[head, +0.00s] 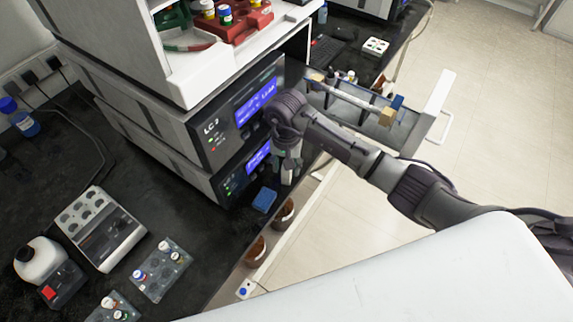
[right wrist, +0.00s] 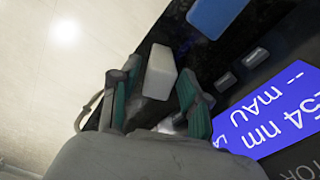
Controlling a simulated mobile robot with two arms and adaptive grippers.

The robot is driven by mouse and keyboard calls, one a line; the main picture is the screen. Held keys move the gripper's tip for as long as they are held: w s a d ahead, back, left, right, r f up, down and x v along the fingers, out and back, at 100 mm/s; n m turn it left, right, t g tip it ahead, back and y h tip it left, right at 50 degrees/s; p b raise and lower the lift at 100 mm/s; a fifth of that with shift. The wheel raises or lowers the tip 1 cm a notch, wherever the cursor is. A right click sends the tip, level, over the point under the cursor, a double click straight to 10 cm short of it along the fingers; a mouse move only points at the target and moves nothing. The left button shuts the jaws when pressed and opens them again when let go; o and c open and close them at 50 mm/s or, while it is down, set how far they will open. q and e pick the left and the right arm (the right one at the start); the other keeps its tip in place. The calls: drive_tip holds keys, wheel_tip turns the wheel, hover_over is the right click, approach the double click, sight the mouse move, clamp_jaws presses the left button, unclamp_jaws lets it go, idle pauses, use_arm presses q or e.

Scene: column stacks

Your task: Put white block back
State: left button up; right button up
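The white block (right wrist: 160,72) shows in the right wrist view, just beyond and between my right gripper's fingertips (right wrist: 155,88). There is a visible gap between the block and the left finger; the block's near end lies close to the right finger. The gripper is open. In the head view my right gripper (head: 288,176) points down beside the front of the lower LC unit, above the bench's front strip. My left gripper is not in view.
A blue block (head: 264,200) lies on the bench close by; it also shows in the wrist view (right wrist: 215,14). The LC stack (head: 205,140) with lit displays stands alongside. An open drawer (head: 408,128) juts out behind my arm. Brown pots (head: 257,250) line the bench edge.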

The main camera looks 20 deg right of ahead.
wheel_tip(320, 180, up, 12)
drive_tip(key=p, duration=0.6)
drive_tip(key=shift+r+p, duration=0.2)
drive_tip(key=shift+p, duration=0.15)
